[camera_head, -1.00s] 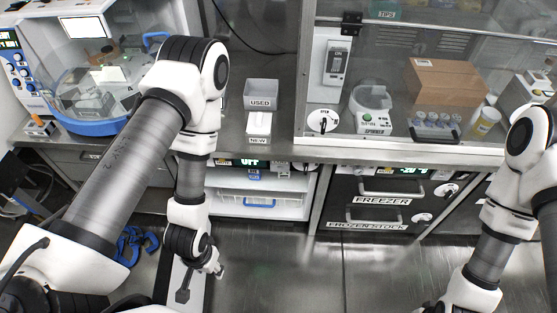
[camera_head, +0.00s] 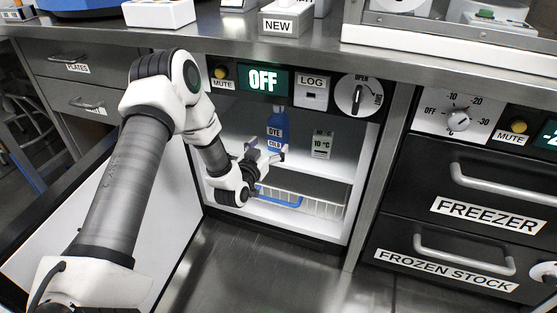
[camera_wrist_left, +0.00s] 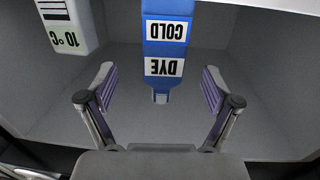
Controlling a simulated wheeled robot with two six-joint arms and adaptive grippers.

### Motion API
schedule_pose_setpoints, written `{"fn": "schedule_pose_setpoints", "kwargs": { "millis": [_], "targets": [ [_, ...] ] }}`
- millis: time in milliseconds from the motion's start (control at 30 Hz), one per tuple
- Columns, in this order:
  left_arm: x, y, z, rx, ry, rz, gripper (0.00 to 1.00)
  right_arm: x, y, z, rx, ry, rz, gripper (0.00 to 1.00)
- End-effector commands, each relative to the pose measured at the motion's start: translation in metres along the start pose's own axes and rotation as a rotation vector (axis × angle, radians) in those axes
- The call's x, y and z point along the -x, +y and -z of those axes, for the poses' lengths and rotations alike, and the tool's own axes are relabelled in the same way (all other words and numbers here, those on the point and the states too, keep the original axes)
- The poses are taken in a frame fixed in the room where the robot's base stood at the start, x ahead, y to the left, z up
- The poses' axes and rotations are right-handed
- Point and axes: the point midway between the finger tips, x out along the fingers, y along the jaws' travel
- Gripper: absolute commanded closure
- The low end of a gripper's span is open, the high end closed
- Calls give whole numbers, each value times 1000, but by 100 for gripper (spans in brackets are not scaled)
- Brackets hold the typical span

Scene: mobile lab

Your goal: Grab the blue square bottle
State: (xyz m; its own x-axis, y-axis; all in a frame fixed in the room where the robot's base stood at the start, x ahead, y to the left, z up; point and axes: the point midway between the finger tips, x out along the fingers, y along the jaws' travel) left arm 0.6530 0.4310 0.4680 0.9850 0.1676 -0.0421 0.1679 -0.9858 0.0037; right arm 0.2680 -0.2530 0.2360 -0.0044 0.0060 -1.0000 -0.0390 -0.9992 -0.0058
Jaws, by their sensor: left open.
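The blue square bottle (camera_head: 277,133), labelled DYE and COLD, stands on the shelf inside the open fridge under the counter. In the left wrist view the bottle (camera_wrist_left: 166,40) appears upside down, between and beyond the two fingers. My left gripper (camera_head: 268,152) reaches into the fridge just in front of the bottle, partly covering its lower part in the head view. The left gripper (camera_wrist_left: 160,90) is open, with nothing between its fingers, and the bottle looks apart from both. My right gripper is not in view.
A 10 °C logger (camera_head: 321,145) stands on the shelf right of the bottle. A wire basket (camera_head: 318,206) with a blue handle is below. The open fridge door (camera_head: 130,220) is at left, freezer drawers (camera_head: 490,190) at right. The counter edge (camera_head: 300,58) runs above.

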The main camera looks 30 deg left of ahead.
Motion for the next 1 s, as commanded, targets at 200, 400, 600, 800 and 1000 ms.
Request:
{"fn": "schedule_pose_setpoints", "kwargs": {
  "millis": [200, 400, 600, 800, 1000],
  "targets": [
    [-25, -7, 2, -5, 49, 9, 11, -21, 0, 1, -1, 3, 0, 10],
    [-55, -6, 0, -5, 46, 9, 11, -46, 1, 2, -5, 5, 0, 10],
    [-82, -6, 6, -4, 42, 9, 11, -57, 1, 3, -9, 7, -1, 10],
    [-82, -6, 8, -3, 40, 9, 15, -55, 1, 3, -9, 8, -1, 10],
    [-82, -6, 8, -3, 39, 9, 85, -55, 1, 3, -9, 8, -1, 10]
  ]
}}
